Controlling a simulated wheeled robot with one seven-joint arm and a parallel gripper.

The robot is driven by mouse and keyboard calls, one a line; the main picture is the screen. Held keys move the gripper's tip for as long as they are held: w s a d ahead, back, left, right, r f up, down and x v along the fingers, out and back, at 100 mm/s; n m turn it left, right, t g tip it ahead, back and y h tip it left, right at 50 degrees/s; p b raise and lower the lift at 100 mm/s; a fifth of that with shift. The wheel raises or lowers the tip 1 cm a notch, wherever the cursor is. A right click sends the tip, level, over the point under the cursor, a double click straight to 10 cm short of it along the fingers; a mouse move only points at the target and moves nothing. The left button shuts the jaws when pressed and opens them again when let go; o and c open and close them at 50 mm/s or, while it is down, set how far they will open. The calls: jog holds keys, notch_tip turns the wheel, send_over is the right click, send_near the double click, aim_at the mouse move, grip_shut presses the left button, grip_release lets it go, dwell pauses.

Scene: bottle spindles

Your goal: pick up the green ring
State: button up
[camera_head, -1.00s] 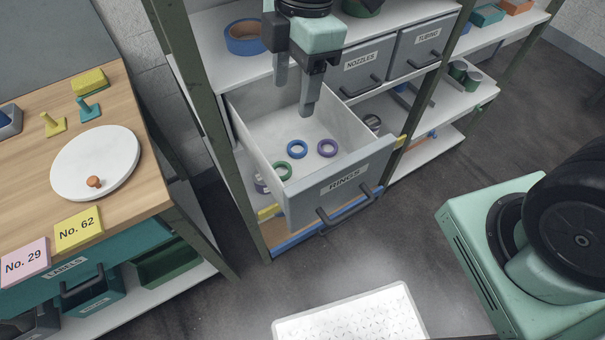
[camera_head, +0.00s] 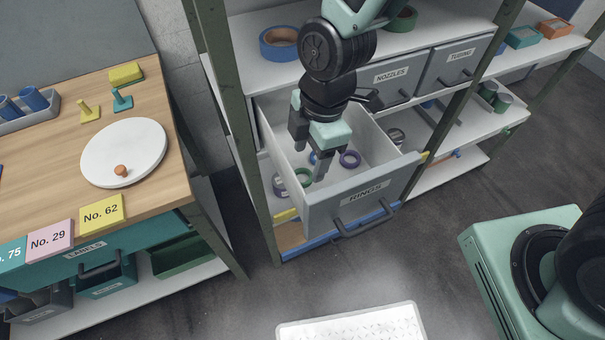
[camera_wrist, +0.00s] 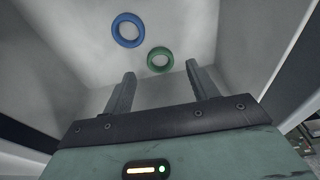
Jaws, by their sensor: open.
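The green ring (camera_head: 304,175) lies flat on the floor of the open drawer labelled RINGS (camera_head: 366,190). In the wrist view the green ring (camera_wrist: 160,59) is just beyond the fingertips, roughly centred between them. My gripper (camera_head: 310,161) is open and empty, pointing down inside the drawer above the ring. Its two fingers also show in the wrist view (camera_wrist: 161,76). A blue ring (camera_wrist: 128,30) lies to the upper left of the green one; in the head view it is mostly hidden behind a finger.
The drawer's walls stand close around my gripper. The shelf above holds a blue tape roll (camera_head: 279,43) and closed drawers labelled NOZZLES (camera_head: 389,82) and TUBING (camera_head: 457,62). A wooden workbench (camera_head: 160,190) stands at left.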

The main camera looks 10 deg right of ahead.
aim_at(302, 180)
jog(key=shift+s+a+f+p, duration=0.1)
jog(key=shift+a+f+p, duration=0.15)
jog(key=shift+f, duration=0.8)
jog(key=shift+s+a+f+p, duration=0.1)
jog(key=shift+a+f, duration=0.2)
jog(key=shift+f, duration=0.75)
jog(key=c, duration=1.1)
